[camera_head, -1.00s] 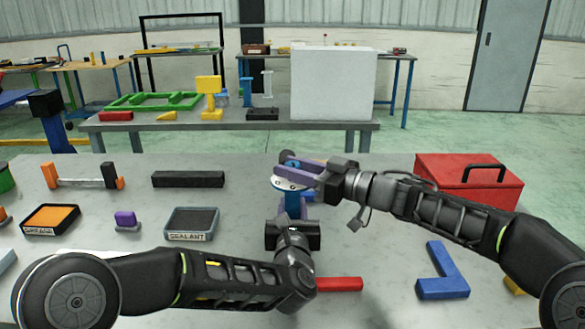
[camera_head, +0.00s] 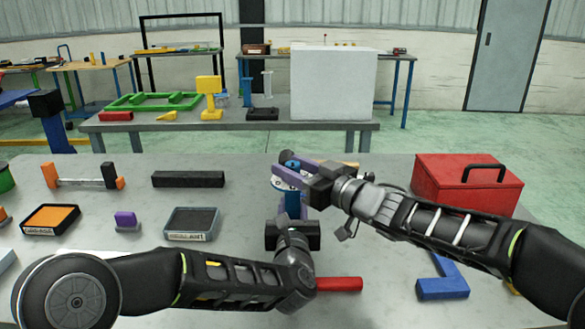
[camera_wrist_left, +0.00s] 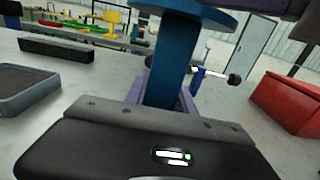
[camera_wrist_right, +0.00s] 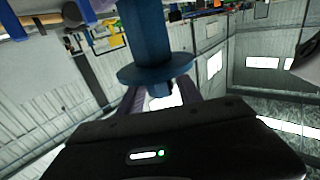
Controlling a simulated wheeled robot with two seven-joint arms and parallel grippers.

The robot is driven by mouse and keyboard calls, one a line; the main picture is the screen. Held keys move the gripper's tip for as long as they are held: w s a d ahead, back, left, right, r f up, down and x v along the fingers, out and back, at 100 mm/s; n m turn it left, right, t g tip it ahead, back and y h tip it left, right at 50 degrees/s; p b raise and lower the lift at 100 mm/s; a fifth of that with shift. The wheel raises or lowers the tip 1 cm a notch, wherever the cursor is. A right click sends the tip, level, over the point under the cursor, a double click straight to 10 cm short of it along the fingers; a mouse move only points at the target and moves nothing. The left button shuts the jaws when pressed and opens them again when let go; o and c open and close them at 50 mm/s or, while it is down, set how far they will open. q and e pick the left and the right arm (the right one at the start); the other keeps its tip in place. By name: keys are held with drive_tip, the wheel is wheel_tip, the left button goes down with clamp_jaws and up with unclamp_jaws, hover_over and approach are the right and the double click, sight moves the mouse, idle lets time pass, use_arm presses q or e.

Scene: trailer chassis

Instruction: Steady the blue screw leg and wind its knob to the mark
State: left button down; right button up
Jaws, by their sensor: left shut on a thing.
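The blue screw leg (camera_head: 292,203) stands upright on the grey table, with a pale dotted disc (camera_head: 284,183) and a dark rounded top (camera_head: 288,157). My left gripper (camera_head: 292,222) is shut on the blue post; the left wrist view shows its purple fingers beside the post (camera_wrist_left: 172,65), below a blue disc (camera_wrist_left: 186,12). My right gripper (camera_head: 300,172) reaches in from the right at the top of the leg, purple fingers apart. In the right wrist view the fingers sit by the blue flange (camera_wrist_right: 155,68); contact with the knob cannot be made out. The mark is not clear.
A red toolbox (camera_head: 467,184) stands at the right, and a blue angle piece (camera_head: 442,280) lies in front of it. A red bar (camera_head: 340,284) lies near my left wrist. A black block (camera_head: 188,179) and a sealant tray (camera_head: 191,223) are at the left.

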drive_tip(key=shift+o, duration=1.1)
drive_tip(key=v, duration=1.2)
use_arm(q)
drive_tip(key=c, duration=0.8)
unclamp_jaws()
drive_tip(key=shift+o, duration=0.2)
drive_tip(key=shift+s, duration=0.15)
use_arm(e)
drive_tip(key=shift+f, duration=0.15)
